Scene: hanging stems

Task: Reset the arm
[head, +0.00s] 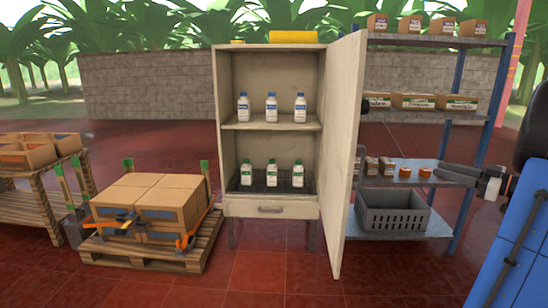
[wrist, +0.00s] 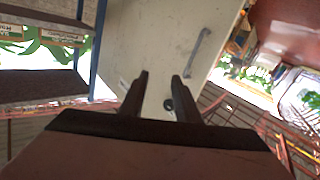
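My gripper (wrist: 163,76) shows in the wrist view with its two dark fingers apart and nothing held between them. Beyond the fingers is a pale panel with a grey bar handle (wrist: 198,52) and a small dark round part (wrist: 168,104). In the head view my arm comes in from the right edge, and its dark end lies in front of the metal rack, right of the open cabinet door (head: 347,160).
The pale cabinet (head: 228,135) holds blue-capped bottles (head: 271,107) above and green-capped bottles (head: 271,174) below. The metal rack (head: 480,120) carries boxes and a grey crate (head: 392,218). Boxes (head: 150,205) sit on a pallet at left. The red floor in front is clear.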

